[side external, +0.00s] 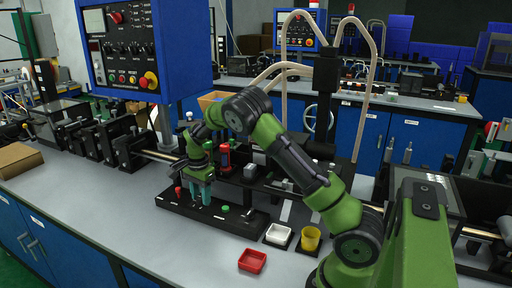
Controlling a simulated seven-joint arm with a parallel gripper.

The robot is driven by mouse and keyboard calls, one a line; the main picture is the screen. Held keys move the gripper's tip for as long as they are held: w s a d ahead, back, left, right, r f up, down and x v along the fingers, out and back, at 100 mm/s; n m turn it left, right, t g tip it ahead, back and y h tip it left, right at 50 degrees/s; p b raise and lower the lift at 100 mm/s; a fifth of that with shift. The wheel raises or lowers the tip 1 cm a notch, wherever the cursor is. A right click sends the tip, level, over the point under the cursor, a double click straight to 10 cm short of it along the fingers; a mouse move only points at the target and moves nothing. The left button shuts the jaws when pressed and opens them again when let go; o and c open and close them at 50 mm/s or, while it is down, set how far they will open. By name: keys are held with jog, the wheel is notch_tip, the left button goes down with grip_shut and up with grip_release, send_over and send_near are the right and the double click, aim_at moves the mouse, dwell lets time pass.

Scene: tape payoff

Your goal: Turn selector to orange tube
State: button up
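My gripper (202,200) points down over the left part of a long black base plate (238,228) on the bench. Its teal fingertips are close to the plate, and I cannot tell whether they touch or hold anything. A small red knob (178,192) stands on the plate just left of the fingers. A green knob (225,209) sits on the plate to their right. A red cylinder (225,155) stands behind the gripper. I cannot make out which part is the selector, and no orange tube can be told apart.
A red tray (252,261), a white tray (278,234) and a yellow cup (311,238) stand at the front of the bench. A blue control box (145,50) hangs above left. Black machine blocks line the back.

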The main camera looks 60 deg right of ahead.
jog(key=c, duration=0.6)
jog(key=shift+n, duration=0.3)
jog(key=n, duration=0.5)
jog(key=shift+n, duration=0.3)
jog(key=n, duration=0.5)
jog(key=shift+w+r, duration=0.1)
jog(key=shift+n, duration=0.4)
jog(key=o, duration=1)
